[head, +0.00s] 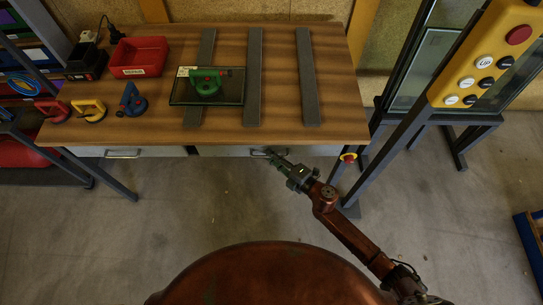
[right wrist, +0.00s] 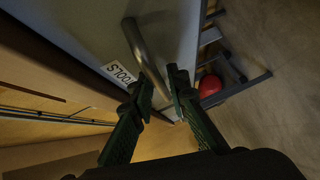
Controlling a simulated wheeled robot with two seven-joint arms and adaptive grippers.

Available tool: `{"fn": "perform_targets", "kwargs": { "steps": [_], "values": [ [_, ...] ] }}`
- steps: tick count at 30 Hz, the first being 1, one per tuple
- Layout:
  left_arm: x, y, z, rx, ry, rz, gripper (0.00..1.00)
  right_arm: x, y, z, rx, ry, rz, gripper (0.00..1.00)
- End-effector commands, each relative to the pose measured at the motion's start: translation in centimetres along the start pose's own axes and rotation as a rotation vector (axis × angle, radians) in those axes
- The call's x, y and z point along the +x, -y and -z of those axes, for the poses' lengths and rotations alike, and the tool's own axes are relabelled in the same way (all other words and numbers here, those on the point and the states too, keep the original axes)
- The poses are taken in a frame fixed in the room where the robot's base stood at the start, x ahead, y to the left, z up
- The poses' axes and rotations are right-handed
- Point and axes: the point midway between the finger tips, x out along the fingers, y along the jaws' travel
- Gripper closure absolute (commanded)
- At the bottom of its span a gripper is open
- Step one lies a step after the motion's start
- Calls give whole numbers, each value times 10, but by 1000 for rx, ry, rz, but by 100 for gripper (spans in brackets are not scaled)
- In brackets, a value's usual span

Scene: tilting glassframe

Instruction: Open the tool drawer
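The tool drawer (right wrist: 171,22) has a grey front with a white label reading "TOOLS" (right wrist: 120,76). In the head view its front (head: 222,151) is a thin strip under the table's front edge and looks closed. Its metal bar handle (right wrist: 145,50) shows in the right wrist view, running between the fingertips of my right gripper (right wrist: 156,78). The fingers are apart, with the bar between them; I cannot tell whether either touches it. In the head view my right gripper (head: 276,159) is at the handle. My left gripper is not in view.
The wooden table (head: 345,100) bears a red bin (head: 138,57), several suction lifters, grey strips (head: 254,80) and a glass pane (head: 180,95) with a green lifter (head: 205,82). Another drawer handle (head: 122,154) is at left. A yellow button panel (head: 487,55) stands right. The floor in front is clear.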

Motion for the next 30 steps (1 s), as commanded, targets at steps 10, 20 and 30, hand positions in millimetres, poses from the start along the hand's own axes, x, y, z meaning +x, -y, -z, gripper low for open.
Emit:
{"fn": "perform_targets", "kwargs": {
  "steps": [10,20,30],
  "values": [
    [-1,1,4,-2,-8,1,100,0,0,0,0,0,0,93],
    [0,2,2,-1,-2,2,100,0,0,0,1,1,0,100],
    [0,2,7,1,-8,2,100,0,0,0,1,1,1,100]
  ]
}}
